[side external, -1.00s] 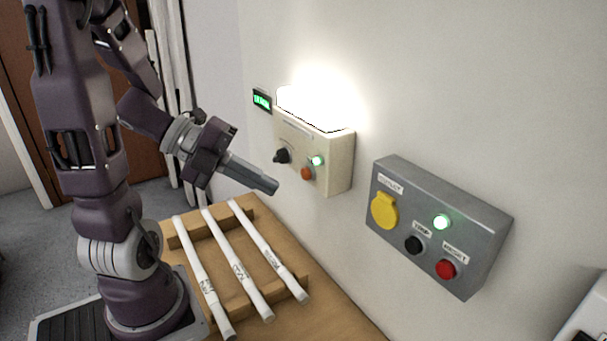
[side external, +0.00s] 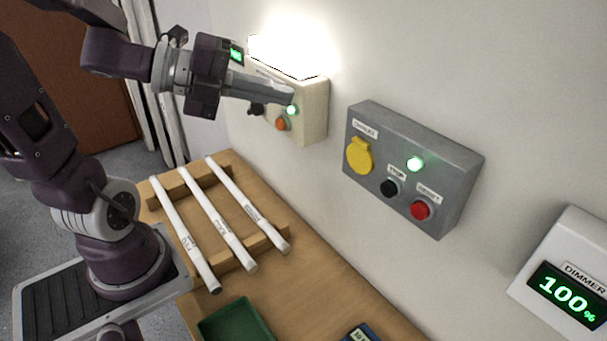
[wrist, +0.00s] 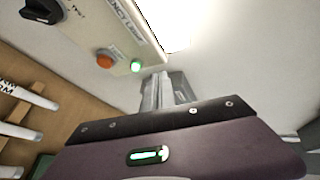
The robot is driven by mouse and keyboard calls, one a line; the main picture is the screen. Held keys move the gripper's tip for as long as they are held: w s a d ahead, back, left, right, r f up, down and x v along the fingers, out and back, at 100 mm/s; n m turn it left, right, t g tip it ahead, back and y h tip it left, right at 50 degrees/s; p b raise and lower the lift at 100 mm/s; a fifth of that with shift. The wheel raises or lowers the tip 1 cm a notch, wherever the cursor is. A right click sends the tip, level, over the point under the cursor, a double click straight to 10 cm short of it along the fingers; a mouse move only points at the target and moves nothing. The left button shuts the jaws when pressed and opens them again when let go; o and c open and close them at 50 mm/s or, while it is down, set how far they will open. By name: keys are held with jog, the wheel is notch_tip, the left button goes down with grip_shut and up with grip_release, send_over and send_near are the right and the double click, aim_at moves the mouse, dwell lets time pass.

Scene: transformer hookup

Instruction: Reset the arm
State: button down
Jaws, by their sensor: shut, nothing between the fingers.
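My gripper (side external: 288,95) is shut and empty, raised in front of the cream box (side external: 314,112) on the wall. In the side view its fingertips overlap the box just above its lit green lamp (side external: 291,110); I cannot tell whether they touch. The box has an orange button (side external: 281,124) and a black knob (side external: 256,109), and a bright white light (side external: 285,45) glows on its top. In the wrist view the closed fingers (wrist: 165,92) point past the green lamp (wrist: 136,66) and orange button (wrist: 104,62).
A grey box (side external: 440,165) with a yellow socket cover, lit green lamp, black button and red button is on the wall. A dimmer (side external: 565,270) reads 100%. Three white tubes (side external: 215,220) lie on a wooden rack. A green tray (side external: 235,322) sits at the table front.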

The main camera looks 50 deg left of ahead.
jog(key=w+d+r+n+t+y, duration=0.2)
jog(key=d+r+n+t, duration=0.2)
jog(key=r, duration=0.5)
jog(key=s+a+f+n+g+y, duration=0.25)
jog(key=a+n+y, duration=0.45)
jog(key=n, duration=0.4)
jog(key=s+d+f+n+g+h, duration=0.1)
jog(key=s+d+f+n+g, duration=0.2)
jog(key=s+f+n+g, duration=0.1)
jog(key=s+d+f+n+g+h, duration=0.2)
jog(key=s+d+f+n+g, duration=0.1)
jog(key=s+f, duration=0.4)
jog(key=shift+s+d+n+g, duration=0.3)
jog(key=shift+s+n+g, duration=0.55)
jog(key=shift+s+n, duration=0.3)
jog(key=shift+w, duration=0.15)
